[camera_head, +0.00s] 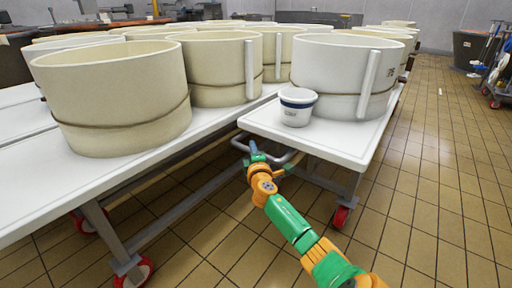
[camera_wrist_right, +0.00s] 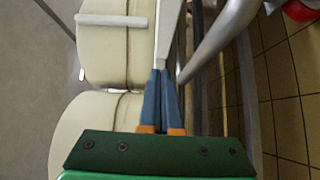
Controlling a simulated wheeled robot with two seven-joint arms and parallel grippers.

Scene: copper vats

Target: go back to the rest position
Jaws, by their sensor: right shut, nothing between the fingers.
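My right gripper (camera_head: 254,150) has blue fingers on a green and orange arm. In the head view it is in front of the near end of the right white trolley table, by the grey push handle, low beside the table edge. In the right wrist view its two blue fingers (camera_wrist_right: 161,76) lie together, shut with nothing between them. I cannot tell whether it touches the handle. My left gripper does not show in either view.
A white tub with a blue band (camera_head: 297,106) stands on the right trolley table (camera_head: 345,132), before a large white vat (camera_head: 335,70). Cream vats (camera_head: 115,98) stand on the left table (camera_head: 60,172). Red-wheeled trolley legs (camera_head: 341,216) flank my arm. Tiled floor (camera_head: 440,190) is clear to the right.

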